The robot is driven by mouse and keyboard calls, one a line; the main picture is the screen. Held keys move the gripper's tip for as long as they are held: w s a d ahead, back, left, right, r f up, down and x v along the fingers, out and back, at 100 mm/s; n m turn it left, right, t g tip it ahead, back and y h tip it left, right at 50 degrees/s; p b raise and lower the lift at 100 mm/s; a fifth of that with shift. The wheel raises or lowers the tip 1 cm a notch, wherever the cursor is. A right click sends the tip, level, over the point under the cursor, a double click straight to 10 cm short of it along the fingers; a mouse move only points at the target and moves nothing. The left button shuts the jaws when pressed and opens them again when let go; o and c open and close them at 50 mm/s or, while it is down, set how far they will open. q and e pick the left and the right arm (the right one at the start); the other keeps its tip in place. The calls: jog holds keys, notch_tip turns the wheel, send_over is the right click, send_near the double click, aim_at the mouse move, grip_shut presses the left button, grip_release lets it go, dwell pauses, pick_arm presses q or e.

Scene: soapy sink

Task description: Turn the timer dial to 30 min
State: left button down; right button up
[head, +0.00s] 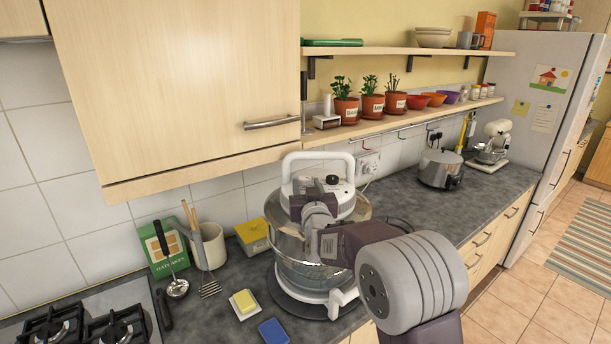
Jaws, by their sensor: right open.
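A white appliance (346,197) with a tall loop handle and a clear bowl (290,250) stands on the dark counter. A small black knob (333,180) shows on its white top and may be the timer dial; its marks are too small to read. My right arm reaches in from the lower right across the front of the appliance. My right gripper (318,188) is open at the top of the appliance, close to the knob. I cannot tell whether it touches the knob. My wrist hides part of the housing and bowl. My left gripper is not in view.
A wall cabinet (190,80) and a shelf (400,125) with potted plants overhang the counter behind. The counter (410,200) toward the slow cooker (440,169) is fairly clear.

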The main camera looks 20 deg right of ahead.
aim_at(305, 180)
jog(key=w, duration=0.2)
jog(key=w+p, duration=0.1)
jog(key=shift+w+d, duration=0.4)
jog(key=shift+a, duration=0.1)
grip_shut()
jog(key=shift+a+r+h, duration=0.15)
jog(key=shift+h, duration=0.15)
jog(key=shift+m+h+p, duration=0.55)
jog(key=shift+m+h, duration=0.15)
jog(key=shift+h, duration=0.1)
grip_release()
